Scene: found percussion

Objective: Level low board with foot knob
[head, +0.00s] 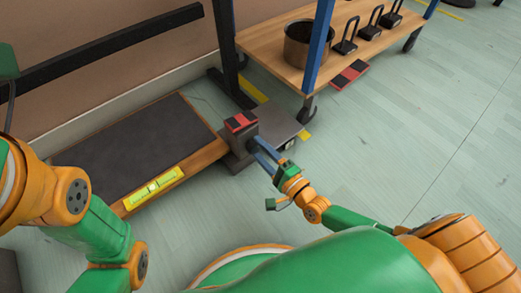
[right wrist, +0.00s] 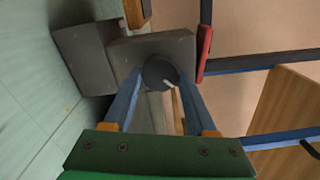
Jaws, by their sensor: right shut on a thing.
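The low board (head: 140,143) lies at the left of the head view, with a dark top and a wooden edge. A yellow spirit level (head: 154,191) sits along its front edge; its bubble is too small to read. A grey foot block (head: 238,160) with a red-and-black marker (head: 240,121) stands at the board's right end. The dark round foot knob (right wrist: 158,75), with a white pointer line, faces the right wrist camera. My right gripper (head: 258,150) is shut on the knob, one blue finger on each side. My left arm shows, but its gripper is out of view.
A wooden cart (head: 275,45) with blue posts stands behind, carrying a dark pot (head: 298,44) and several black padlock-shaped items (head: 346,38). A grey plate (head: 279,126) lies right of the block. Floor at the right is clear.

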